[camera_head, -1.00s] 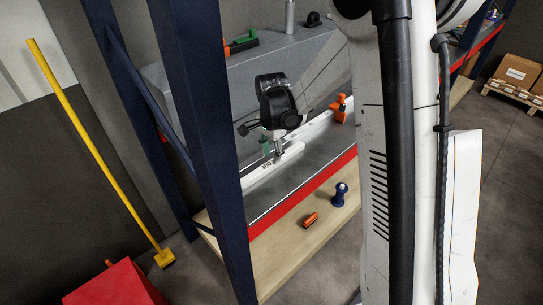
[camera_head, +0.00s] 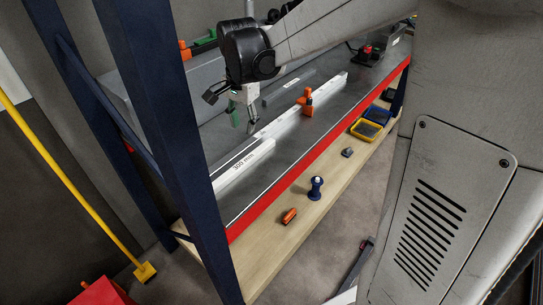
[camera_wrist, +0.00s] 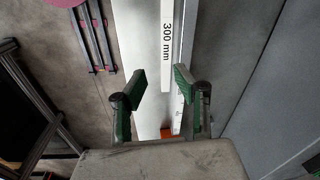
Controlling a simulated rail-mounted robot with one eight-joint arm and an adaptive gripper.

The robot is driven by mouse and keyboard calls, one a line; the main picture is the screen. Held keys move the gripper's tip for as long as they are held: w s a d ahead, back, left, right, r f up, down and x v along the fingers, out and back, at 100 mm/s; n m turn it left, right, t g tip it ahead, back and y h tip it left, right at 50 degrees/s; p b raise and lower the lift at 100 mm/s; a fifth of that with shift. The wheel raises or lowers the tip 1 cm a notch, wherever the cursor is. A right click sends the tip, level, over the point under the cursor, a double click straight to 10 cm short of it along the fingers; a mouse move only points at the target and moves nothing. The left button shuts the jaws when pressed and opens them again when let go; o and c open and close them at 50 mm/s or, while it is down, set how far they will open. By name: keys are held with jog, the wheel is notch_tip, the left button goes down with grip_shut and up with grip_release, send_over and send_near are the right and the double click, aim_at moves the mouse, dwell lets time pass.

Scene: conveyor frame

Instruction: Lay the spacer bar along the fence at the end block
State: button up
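The white spacer bar (camera_head: 238,168), printed "300 mm", lies on the grey bench at the near left in the head view. In the wrist view the bar (camera_wrist: 167,45) runs down from the top edge, and its end shows near my fingertips. A long pale strip that looks like the fence (camera_head: 328,86) runs on toward the back right; an orange block (camera_head: 307,101) stands at it. Orange also shows low in the wrist view (camera_wrist: 166,132). My gripper (camera_head: 243,120) is open and empty above the bar, its green-padded fingers apart in the wrist view (camera_wrist: 160,80).
A grey bar (camera_head: 287,86) with a white label lies behind the strip. The front wooden ledge holds an orange item (camera_head: 289,216), a blue knob-like item (camera_head: 316,187) and a yellow-edged tray (camera_head: 365,130). A dark blue post (camera_head: 165,120) stands at left.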

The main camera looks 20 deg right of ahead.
jog(key=s+r+n+t, duration=0.2)
jog(key=s+n, duration=0.3)
jog(key=s, duration=0.6)
jog(key=s+r+n+t, duration=0.2)
jog(key=s+n+t, duration=0.2)
jog(key=s, duration=0.7)
jog(key=shift+s+r+n, duration=0.3)
jog(key=shift+r+n, duration=0.1)
jog(key=shift+n, duration=0.7)
notch_tip(320, 180, down, 8)
jog(key=b, duration=0.8)
